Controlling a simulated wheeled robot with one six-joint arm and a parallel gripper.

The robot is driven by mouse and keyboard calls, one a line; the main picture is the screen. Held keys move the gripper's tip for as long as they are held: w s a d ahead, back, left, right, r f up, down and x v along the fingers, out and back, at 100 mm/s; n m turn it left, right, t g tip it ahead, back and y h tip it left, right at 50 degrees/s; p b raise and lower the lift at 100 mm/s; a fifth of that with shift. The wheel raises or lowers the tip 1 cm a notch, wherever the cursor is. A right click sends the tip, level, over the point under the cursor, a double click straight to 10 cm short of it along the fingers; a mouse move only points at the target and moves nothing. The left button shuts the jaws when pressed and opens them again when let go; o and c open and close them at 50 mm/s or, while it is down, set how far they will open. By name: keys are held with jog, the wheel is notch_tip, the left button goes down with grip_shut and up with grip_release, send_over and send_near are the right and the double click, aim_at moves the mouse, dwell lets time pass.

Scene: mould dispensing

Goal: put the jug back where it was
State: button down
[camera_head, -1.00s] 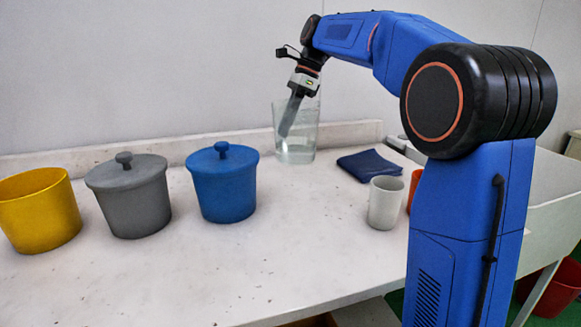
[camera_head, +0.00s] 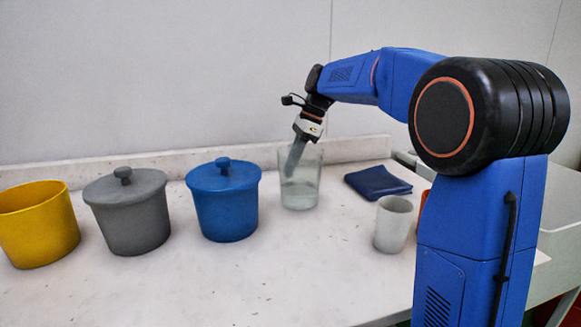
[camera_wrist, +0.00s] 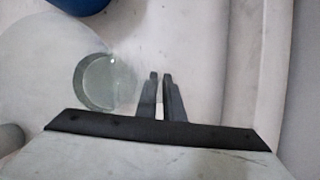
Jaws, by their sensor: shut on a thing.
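The jug (camera_head: 301,190) is a clear, tall vessel with some clear liquid low inside. It appears upright at the back of the white table, right of the blue pot. My gripper (camera_head: 292,168) is shut on the jug, its fingers slanting down against the jug's wall. In the wrist view the narrow, closely spaced fingers (camera_wrist: 161,82) lie beside the see-through jug (camera_wrist: 98,82). I cannot tell whether the jug's bottom touches the table.
A lidded blue pot (camera_head: 225,205), a lidded grey pot (camera_head: 130,217) and an open yellow pot (camera_head: 38,228) stand left. A folded dark blue cloth (camera_head: 378,182) and a white cup (camera_head: 393,224) are right. A low ledge (camera_head: 95,170) runs behind. The front middle is clear.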

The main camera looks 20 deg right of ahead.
jog(key=shift+f, duration=0.1)
jog(key=c, duration=1.9)
grip_release()
jog(key=v, duration=1.2)
